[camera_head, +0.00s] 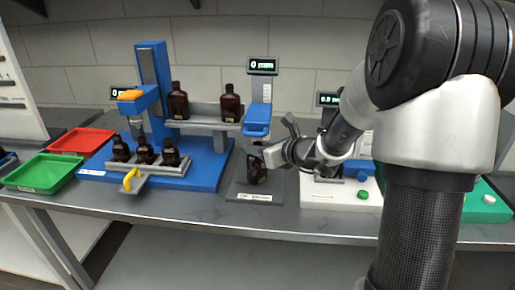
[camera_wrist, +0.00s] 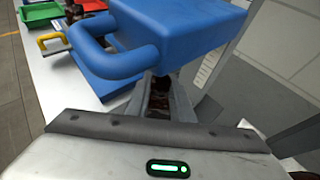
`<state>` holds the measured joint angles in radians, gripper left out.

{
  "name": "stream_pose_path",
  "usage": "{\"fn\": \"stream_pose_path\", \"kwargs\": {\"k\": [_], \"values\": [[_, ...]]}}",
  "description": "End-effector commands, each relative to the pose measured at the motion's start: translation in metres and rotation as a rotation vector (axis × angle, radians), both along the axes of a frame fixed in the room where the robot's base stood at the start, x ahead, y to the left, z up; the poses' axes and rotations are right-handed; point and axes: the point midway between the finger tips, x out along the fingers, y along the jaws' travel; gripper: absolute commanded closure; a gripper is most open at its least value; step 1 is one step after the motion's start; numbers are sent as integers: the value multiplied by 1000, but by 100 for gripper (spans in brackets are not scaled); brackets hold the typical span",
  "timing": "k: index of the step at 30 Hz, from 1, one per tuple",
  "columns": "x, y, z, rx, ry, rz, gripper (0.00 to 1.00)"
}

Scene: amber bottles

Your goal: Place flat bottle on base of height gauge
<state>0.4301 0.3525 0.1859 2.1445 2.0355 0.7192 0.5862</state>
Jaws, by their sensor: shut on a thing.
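The height gauge has a grey base (camera_head: 241,191), a grey column with a "0 mm" display (camera_head: 262,66), and a blue handled head (camera_head: 257,118). My gripper (camera_head: 264,160) comes in from the right, below the blue head, and is shut on a dark amber flat bottle (camera_head: 256,170). The bottle is over the base, roughly upright; whether it touches the base is not clear. In the wrist view, the blue head (camera_wrist: 190,35) fills the upper middle, and my gripper's fingers (camera_wrist: 166,100) hold the bottle (camera_wrist: 159,88), mostly hidden.
A blue station (camera_head: 208,165) at left carries several amber bottles (camera_head: 144,152) on a rack and two on an upper shelf (camera_head: 202,113). Red (camera_head: 82,140) and green (camera_head: 42,172) trays lie farther left. A white-based device (camera_head: 325,192) stands close at right.

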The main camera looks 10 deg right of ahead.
Motion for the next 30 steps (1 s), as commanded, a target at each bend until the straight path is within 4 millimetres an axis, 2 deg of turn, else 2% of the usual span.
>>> {"fn": "stream_pose_path", "kwargs": {"k": [5,6,8,9,16,20,23,30], "values": [[0,0,-5,0,-1,-1,100],[0,-1,-3,0,0,-1,72],[0,-1,-3,0,0,-1,62],[0,-1,-3,1,0,0,60],[0,-1,-3,0,0,-1,60],[0,-1,4,0,0,-1,60],[-12,-8,8,-1,-2,-4,60],[-55,-30,29,-2,-2,-6,60]]}}
